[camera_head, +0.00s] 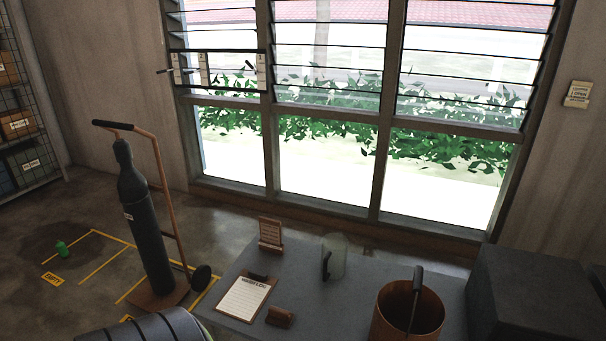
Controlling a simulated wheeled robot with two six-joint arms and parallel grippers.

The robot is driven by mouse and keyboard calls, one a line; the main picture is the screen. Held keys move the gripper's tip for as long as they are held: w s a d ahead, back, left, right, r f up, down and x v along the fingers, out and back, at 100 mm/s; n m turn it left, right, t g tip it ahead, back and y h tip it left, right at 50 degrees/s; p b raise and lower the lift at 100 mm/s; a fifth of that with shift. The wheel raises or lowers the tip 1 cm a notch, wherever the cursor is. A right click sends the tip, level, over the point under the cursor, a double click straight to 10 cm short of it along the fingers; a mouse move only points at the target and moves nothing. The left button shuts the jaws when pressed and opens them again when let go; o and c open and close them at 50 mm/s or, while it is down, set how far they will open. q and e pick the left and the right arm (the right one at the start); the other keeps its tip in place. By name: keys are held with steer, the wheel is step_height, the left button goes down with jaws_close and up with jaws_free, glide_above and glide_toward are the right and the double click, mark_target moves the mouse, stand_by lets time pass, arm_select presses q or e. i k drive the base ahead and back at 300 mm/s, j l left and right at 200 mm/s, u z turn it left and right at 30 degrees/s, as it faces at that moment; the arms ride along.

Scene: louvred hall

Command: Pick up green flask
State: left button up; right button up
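The green flask (62,248) is a small bright green bottle with a narrow top. It stands upright on the concrete floor at the far left, beside yellow floor lines and just above a yellow floor label (52,278). It is small and distant in the view, and nothing covers it. Neither of my grippers shows in the head view.
A dark gas cylinder on a hand truck (147,225) stands right of the flask. A grey table (340,310) holds a clipboard (245,298), a clear jug (336,255) and a copper bucket (408,312). A wire-fronted shelf (22,120) stands far left. Floor around the flask is clear.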

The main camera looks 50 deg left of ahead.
mark_target(61, 247)
steer(key=u, duration=3.3)
steer(key=i+l, duration=0.1)
steer(key=i, duration=0.25)
steer(key=i+l, duration=0.1)
steer(key=i, duration=0.25)
steer(key=i+u, duration=0.35)
steer(key=i, duration=0.5)
steer(key=i+l+u, duration=0.1)
steer(key=i+u, duration=0.25)
steer(key=i, duration=0.5)
steer(key=i+j+z, duration=0.1)
steer(key=i, duration=1.55)
steer(key=i+z, duration=0.25)
steer(key=i, duration=0.3)
steer(key=i+j+z, duration=0.25)
steer(key=i, duration=0.3)
steer(key=i+j+z, duration=0.25)
steer(key=i, duration=0.3)
